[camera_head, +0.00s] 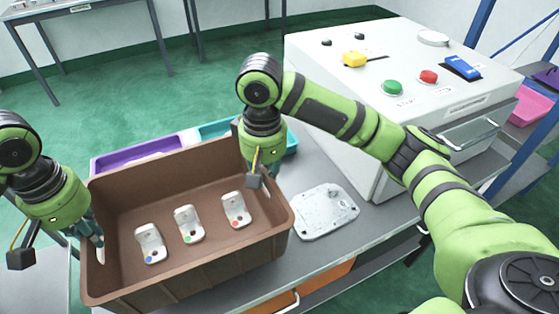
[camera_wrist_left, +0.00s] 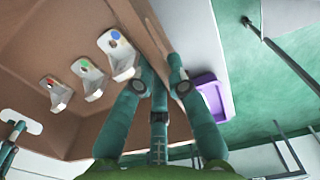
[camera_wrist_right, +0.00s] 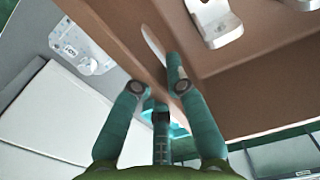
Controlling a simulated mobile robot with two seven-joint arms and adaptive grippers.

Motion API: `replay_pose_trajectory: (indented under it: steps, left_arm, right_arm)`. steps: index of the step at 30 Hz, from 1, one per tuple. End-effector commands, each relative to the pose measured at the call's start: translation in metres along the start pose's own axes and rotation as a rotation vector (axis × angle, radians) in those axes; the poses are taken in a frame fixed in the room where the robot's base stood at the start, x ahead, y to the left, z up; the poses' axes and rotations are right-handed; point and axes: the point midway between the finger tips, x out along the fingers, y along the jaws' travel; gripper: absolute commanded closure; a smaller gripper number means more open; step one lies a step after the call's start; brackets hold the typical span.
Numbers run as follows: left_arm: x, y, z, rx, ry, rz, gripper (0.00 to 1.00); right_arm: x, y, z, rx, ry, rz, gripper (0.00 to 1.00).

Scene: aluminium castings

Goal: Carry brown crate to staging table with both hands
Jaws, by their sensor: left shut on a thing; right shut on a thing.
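The brown crate (camera_head: 180,278) is in the head view, tilted in the picture, with three white castings inside: one with a blue dot (camera_head: 150,244), one with a green dot (camera_head: 188,224) and one with a red dot (camera_head: 236,209). My left gripper (camera_head: 97,250) is shut on the crate's left wall; the left wrist view shows its fingers (camera_wrist_left: 163,75) on both sides of the rim. My right gripper is shut on the opposite wall; the right wrist view shows its fingers (camera_wrist_right: 160,75) astride that rim. In the head view its fingertips are largely hidden behind its wrist.
A grey table (camera_head: 320,250) holds a flat metal casting (camera_head: 326,211) right of the crate. A white machine (camera_head: 390,90) with buttons stands behind it. A purple tray (camera_head: 130,156) and a teal tray (camera_head: 215,129) show behind the crate. Another table (camera_head: 75,8) stands far left across green floor.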

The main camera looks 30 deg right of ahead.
Motion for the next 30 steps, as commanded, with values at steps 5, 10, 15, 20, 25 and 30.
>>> replay_pose_trajectory:
  steps: [5,10,15,20,25,30]
  left_arm:
    - [0.0,-0.001,-0.001,-0.003,0.002,-0.002,1.0]
    - [0.006,-0.001,-0.001,-0.003,0.002,-0.002,1.0]
    - [0.015,-0.001,-0.001,-0.003,0.002,-0.002,1.0]
    - [0.025,-0.001,-0.001,-0.003,0.002,-0.002,1.0]
    - [0.035,-0.001,-0.001,-0.003,0.002,-0.002,1.0]
    - [0.045,-0.001,-0.001,-0.003,0.002,-0.002,1.0]
  right_arm:
    - [0.001,0.001,-0.001,0.003,0.002,0.002,1.0]
    - [0.006,0.001,0.0,0.002,0.001,0.002,1.0]
    - [0.015,0.001,-0.001,0.002,0.002,0.002,1.0]
    - [0.025,0.001,-0.001,0.002,0.002,0.002,1.0]
    - [0.035,0.001,-0.001,0.002,0.002,0.002,1.0]
    - [0.046,0.001,-0.001,0.002,0.002,0.002,1.0]
